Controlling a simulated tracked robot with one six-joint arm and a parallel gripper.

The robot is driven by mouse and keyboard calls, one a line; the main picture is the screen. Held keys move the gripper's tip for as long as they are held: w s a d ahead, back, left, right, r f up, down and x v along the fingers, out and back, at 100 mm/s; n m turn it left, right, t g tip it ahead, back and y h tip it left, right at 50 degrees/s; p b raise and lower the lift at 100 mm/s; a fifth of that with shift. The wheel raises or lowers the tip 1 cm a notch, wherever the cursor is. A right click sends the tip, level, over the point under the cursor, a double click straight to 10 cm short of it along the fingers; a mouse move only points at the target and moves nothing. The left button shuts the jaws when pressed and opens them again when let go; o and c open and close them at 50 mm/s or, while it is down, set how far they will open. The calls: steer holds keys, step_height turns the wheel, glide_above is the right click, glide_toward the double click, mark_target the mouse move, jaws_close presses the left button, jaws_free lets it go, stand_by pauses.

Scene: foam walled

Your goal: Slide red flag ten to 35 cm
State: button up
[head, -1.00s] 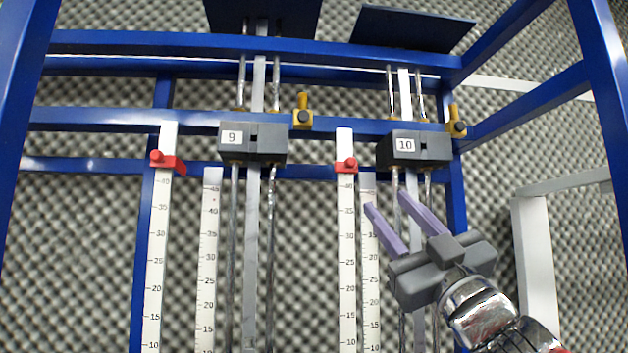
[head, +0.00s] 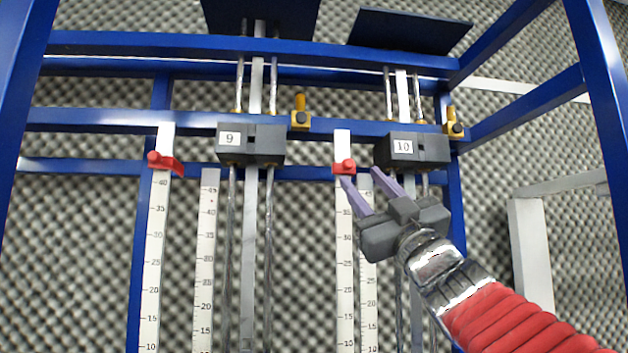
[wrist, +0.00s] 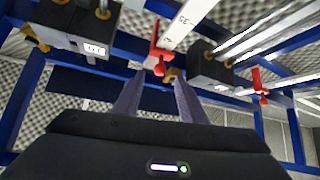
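Red flag ten (head: 344,167) sits near the top of the white ruler (head: 344,270) left of the block labelled 10 (head: 412,149). It is well above the 35 mark. My gripper (head: 362,177) is open and empty, its two purple fingers pointing up and left, with the left fingertip just below the flag in the head view. In the wrist view the flag (wrist: 158,58) appears ahead of the gap between the fingertips (wrist: 157,80). I see no clear contact; the depth gap is hard to tell.
Block 9 (head: 250,144) and another red flag (head: 163,161) on its own ruler stand to the left. A second scale (head: 368,290) and vertical rods run beside ruler ten. Blue frame bars (head: 300,126) cross behind. A yellow knob (head: 453,124) sits right of block 10.

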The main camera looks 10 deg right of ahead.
mark_target(351, 168)
steer(key=shift+x, duration=2.7)
steer(key=shift+c, duration=0.2)
jaws_close()
